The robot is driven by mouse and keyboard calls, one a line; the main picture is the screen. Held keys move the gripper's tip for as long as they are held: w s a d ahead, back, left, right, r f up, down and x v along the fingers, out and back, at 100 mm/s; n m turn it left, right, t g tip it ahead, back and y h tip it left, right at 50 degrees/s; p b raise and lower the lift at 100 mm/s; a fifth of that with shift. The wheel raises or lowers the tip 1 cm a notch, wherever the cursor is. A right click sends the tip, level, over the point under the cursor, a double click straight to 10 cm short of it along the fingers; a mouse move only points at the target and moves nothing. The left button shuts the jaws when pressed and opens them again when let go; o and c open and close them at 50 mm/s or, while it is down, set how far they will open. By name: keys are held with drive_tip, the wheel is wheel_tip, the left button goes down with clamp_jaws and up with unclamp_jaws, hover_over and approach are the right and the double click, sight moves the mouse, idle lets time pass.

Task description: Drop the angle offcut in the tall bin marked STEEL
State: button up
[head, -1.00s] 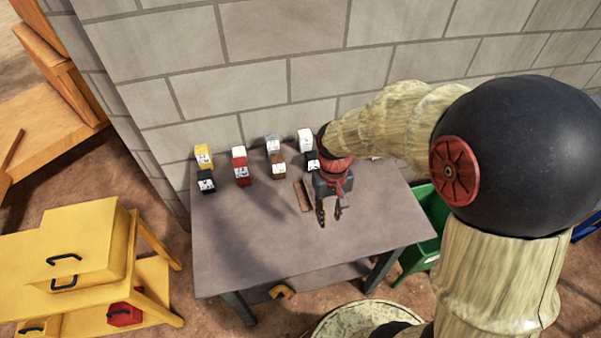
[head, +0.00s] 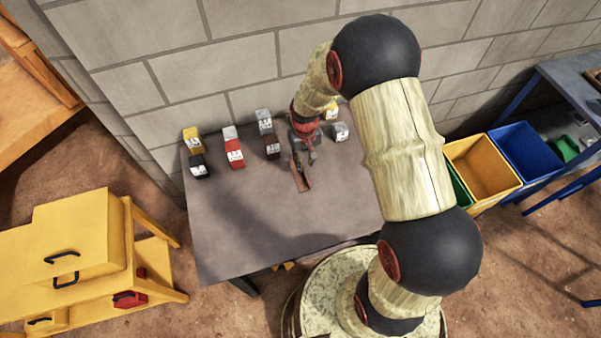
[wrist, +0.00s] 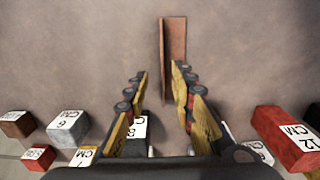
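The angle offcut (head: 304,180) is a rusty brown length of angle lying on the grey table. In the wrist view the offcut (wrist: 173,45) points away from me, its near end by the right fingertip. My gripper (head: 302,161) is over the near-wall part of the table at the offcut's wall-side end. Whether a finger touches the offcut I cannot tell. Green (head: 460,194), yellow (head: 484,165) and blue (head: 524,150) bins stand right of the table; no STEEL mark is readable.
Small numbered blocks, including a red one (head: 234,153), a brown one (head: 272,147) and a light grey one (head: 340,131), stand along the wall side of the table (head: 235,240). The table's front is clear. A yellow cabinet (head: 80,240) stands left, a blue-legged bench (head: 572,90) right.

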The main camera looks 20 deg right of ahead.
sight(303, 170)
drive_tip(key=f, duration=0.4)
drive_tip(key=shift+s+a+f, duration=0.1)
drive_tip(key=shift+a, duration=0.1)
drive_tip(key=shift+c, duration=1.2)
drive_tip(key=c, duration=0.4)
clamp_jaws()
